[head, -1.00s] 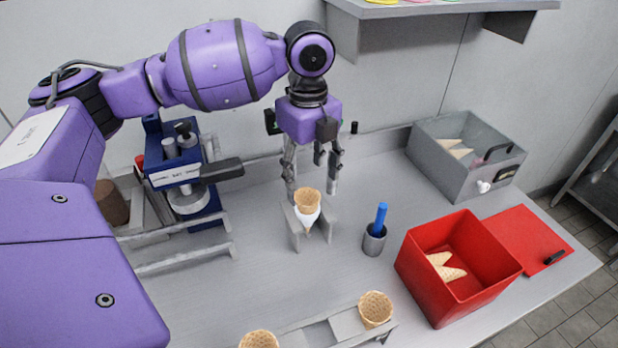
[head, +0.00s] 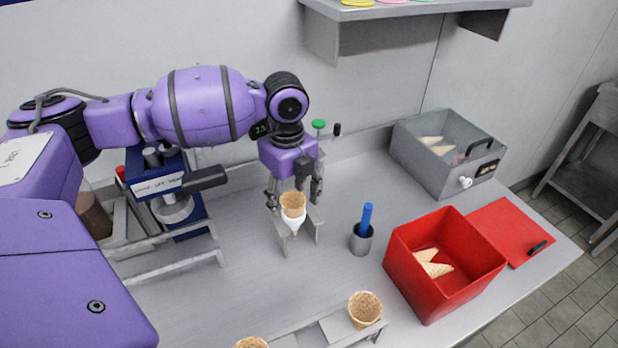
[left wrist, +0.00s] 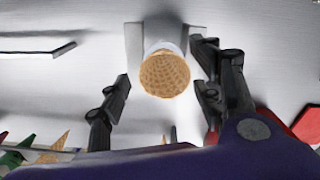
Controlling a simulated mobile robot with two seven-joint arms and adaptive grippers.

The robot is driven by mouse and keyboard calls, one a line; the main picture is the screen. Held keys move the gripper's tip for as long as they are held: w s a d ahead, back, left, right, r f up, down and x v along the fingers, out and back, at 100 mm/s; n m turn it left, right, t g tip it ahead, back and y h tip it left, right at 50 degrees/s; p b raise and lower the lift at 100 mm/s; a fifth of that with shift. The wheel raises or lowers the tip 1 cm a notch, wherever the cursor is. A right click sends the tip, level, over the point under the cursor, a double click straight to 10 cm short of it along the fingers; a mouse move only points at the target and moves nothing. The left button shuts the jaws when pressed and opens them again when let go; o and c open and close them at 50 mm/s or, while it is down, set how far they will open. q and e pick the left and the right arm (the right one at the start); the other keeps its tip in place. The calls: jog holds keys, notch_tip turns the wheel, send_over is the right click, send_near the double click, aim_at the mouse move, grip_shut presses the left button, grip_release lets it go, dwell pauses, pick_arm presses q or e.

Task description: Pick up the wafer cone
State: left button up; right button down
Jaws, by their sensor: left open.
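A wafer cone (head: 292,204) with a white sleeve around its lower part stands upright, mouth up, in a small grey holder (head: 312,230) on the counter. In the left wrist view the cone (left wrist: 165,74) shows its round mouth between my left gripper's fingers. My left gripper (head: 295,195) is open, its fingers on either side of the cone and just behind it in the head view. In the left wrist view, gaps show between the cone and the fingers (left wrist: 160,98). My right gripper is not in view.
A grey cup with a blue-handled tool (head: 362,238) stands right of the holder. A red bin (head: 425,285) and a grey bin (head: 415,160) hold cones. A front rack holds another cone (head: 365,309). A blue machine (head: 180,165) stands left.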

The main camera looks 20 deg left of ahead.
pick_arm(q)
jog(key=c, duration=0.7)
